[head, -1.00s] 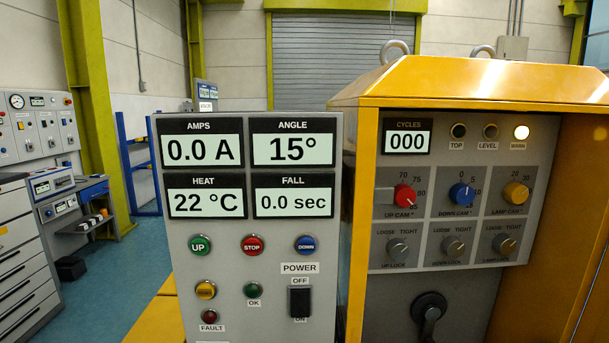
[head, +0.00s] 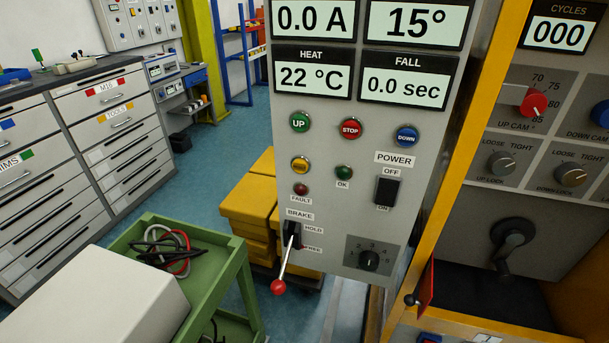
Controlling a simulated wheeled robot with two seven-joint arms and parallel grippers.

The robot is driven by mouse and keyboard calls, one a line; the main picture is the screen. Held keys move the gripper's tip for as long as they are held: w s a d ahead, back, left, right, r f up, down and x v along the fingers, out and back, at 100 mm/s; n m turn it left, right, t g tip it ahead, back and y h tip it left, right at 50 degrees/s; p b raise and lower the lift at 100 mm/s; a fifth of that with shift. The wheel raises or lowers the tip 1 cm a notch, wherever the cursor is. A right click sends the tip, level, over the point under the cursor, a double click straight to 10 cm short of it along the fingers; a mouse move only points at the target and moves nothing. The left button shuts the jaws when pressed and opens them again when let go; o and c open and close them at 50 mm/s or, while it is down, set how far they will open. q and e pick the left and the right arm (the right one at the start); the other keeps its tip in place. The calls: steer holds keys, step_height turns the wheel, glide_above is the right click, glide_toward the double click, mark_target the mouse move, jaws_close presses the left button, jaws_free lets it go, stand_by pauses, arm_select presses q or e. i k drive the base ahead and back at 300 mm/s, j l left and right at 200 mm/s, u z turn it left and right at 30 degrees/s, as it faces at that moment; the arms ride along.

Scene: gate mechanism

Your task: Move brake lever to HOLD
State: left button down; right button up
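The brake lever (head: 286,262) is a thin metal rod with a red ball end, low on the grey control panel (head: 330,222) in the head view. It slants down and slightly left out of a dark slot under the BRAKE label (head: 299,214). The HOLD label (head: 314,229) is beside the upper part of the slot and the FREE label (head: 313,249) beside the lower part. The lever's ball hangs below the FREE label. Neither of my grippers shows in the head view.
A green cart (head: 222,277) with cables stands left of the lever, near a pale box (head: 90,305). Yellow blocks (head: 247,207) are stacked behind the panel. The yellow-framed cabinet (head: 483,110) is close on the right. The space before the lever looks clear.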

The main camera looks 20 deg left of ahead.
mark_target(278, 285)
steer(key=u, duration=0.8)
steer(key=k+j+z, duration=0.15)
